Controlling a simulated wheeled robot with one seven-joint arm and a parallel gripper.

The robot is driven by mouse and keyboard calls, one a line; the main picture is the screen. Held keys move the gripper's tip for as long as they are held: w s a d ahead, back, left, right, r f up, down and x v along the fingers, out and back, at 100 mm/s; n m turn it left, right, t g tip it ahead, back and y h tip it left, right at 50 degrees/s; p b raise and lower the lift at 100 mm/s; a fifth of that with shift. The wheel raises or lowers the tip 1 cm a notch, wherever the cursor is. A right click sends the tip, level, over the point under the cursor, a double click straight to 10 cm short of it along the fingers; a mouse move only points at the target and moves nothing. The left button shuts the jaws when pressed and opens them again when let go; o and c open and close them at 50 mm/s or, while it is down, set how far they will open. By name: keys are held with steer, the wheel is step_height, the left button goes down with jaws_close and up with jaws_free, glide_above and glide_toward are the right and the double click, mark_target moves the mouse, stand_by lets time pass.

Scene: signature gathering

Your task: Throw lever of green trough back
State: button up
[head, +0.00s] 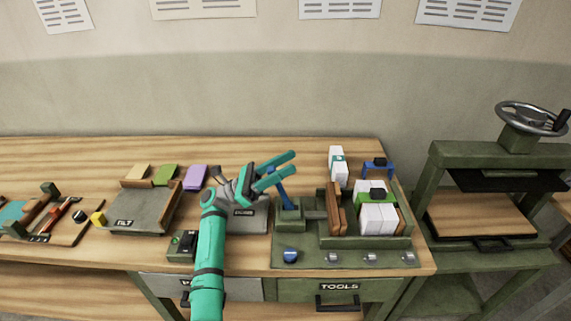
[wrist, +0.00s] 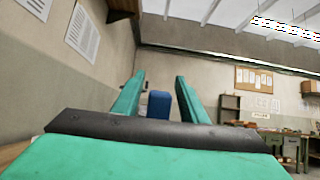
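The green trough (head: 352,243) stands on the bench, right of the middle. Its blue lever (head: 281,193) rises from a block at the trough's left end and leans up to the left. My gripper (head: 292,163) is at the lever's top, its teal fingers spread and pointing right. In the wrist view the blue lever grip (wrist: 159,104) shows between the two fingers, with a gap on each side. The fingers partly hide the lever's top in the head view. Brown boards (head: 335,208) and white paper blocks (head: 378,217) sit in the trough.
A white bottle-like item (head: 338,166) and a blue stand (head: 378,168) are behind the trough. A grey tilt tray (head: 143,212) and a small dark box (head: 182,245) lie left. A green press (head: 485,150) with a handwheel stands right.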

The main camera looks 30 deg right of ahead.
steer(key=s+a+r, duration=0.6)
steer(key=s+r, duration=0.6)
steer(key=shift+s+a+r, duration=0.15)
steer(key=shift+s+r, duration=0.1)
steer(key=shift+s, duration=0.05)
